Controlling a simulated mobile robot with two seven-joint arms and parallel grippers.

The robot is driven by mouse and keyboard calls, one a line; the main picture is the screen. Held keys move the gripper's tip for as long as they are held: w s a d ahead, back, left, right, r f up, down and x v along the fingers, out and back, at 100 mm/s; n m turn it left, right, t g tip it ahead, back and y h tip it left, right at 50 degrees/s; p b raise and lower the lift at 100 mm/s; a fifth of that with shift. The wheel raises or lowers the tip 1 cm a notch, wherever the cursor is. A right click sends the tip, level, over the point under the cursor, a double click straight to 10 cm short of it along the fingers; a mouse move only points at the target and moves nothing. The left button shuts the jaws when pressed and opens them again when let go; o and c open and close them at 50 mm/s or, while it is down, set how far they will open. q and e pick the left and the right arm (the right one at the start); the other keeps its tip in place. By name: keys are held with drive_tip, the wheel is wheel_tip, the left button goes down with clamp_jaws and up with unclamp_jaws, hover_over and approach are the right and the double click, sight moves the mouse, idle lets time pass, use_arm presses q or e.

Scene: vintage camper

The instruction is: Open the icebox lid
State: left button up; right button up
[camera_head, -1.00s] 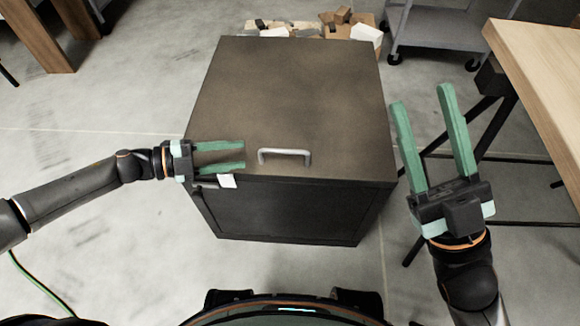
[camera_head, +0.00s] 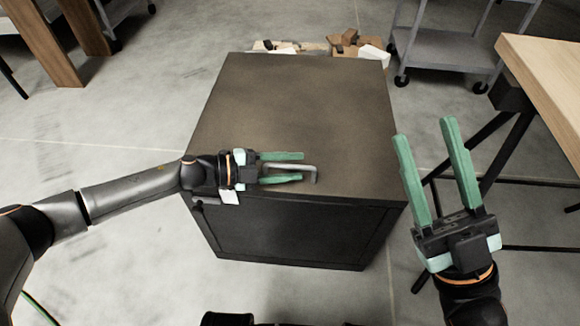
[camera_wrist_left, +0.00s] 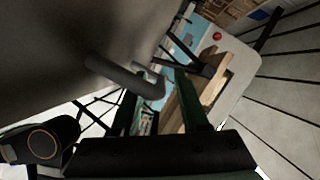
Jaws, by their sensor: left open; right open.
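The icebox is a dark brown-black box with a flat lid (camera_head: 300,95) on top and a black front (camera_head: 300,235). A grey bar handle (camera_head: 313,173) sits near the lid's front edge. My left gripper (camera_head: 302,167) is open, with its green fingers on either side of the handle in the head view. In the left wrist view the handle (camera_wrist_left: 125,78) crosses in front of the dark lid, close to the fingers. I cannot tell whether they touch it. My right gripper (camera_head: 422,128) is open and empty, to the right of the icebox, fingers pointing away. The lid looks closed.
A wooden table (camera_head: 550,85) with dark legs stands at the right. A grey cart (camera_head: 450,50) is at the back right. Boxes (camera_head: 350,45) lie behind the icebox. The floor (camera_head: 110,130) to the left is largely clear.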

use_arm(q)
drive_tip(key=shift+c, duration=0.3)
clamp_jaws()
idle(1.1)
